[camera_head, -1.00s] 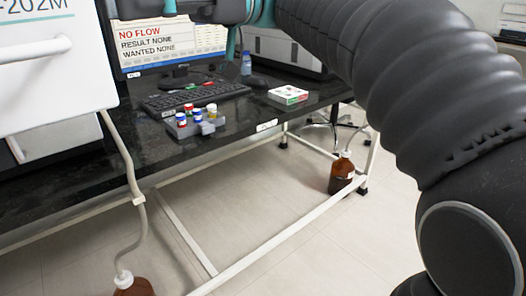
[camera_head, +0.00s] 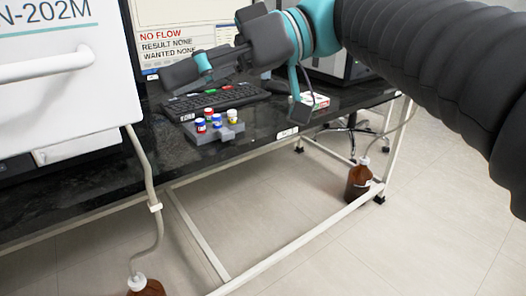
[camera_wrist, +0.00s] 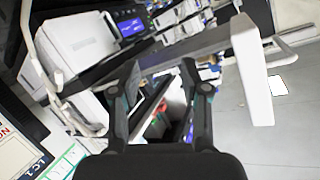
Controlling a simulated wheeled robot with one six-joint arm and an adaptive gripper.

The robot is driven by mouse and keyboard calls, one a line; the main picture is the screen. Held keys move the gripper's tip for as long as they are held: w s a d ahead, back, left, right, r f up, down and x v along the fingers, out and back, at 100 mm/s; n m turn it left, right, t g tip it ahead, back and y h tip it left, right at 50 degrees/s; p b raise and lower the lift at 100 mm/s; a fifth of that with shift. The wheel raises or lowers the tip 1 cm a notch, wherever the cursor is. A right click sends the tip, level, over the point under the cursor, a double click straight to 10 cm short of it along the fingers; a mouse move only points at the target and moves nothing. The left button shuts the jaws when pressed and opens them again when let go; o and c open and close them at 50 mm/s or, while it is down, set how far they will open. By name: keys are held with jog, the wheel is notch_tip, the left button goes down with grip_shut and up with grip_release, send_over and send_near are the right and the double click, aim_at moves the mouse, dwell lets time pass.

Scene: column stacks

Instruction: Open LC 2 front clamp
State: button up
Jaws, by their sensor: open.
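My gripper (camera_head: 190,70) is above the dark bench, in front of the monitor and over the keyboard. It is open and empty. In the wrist view its two dark fingers (camera_wrist: 158,82) stand apart with nothing between them. A white unit (camera_head: 60,100) marked "N-202M", with a bar handle (camera_head: 45,68), fills the left edge of the head view. I cannot pick out the LC 2 front clamp in either view. The monitor (camera_head: 190,22) reads "NO FLOW"; a screen also shows at the wrist view's lower left (camera_wrist: 18,140), with a partly legible "LC" label beside it.
A keyboard (camera_head: 215,100) and a grey rack (camera_head: 213,133) with several coloured-cap vials sit on the bench. A white box (camera_head: 316,101) is behind my wrist. Brown bottles stand on the floor, right (camera_head: 358,184) and front (camera_head: 146,288), with tubes. Open floor lies right.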

jog(key=d+f+m+t+h+p, duration=0.1)
jog(key=d+f+m+t+h, duration=0.1)
jog(key=f, duration=0.4)
jog(key=d+f+m+t+h+p, duration=0.1)
jog(key=d+f+m+t+h, duration=0.2)
jog(key=d+f+m, duration=0.3)
jog(key=shift+w+d+f+m+t+p, duration=0.2)
jog(key=shift+w+f+m+t+p, duration=0.1)
jog(key=shift+f+m+t+p, duration=0.25)
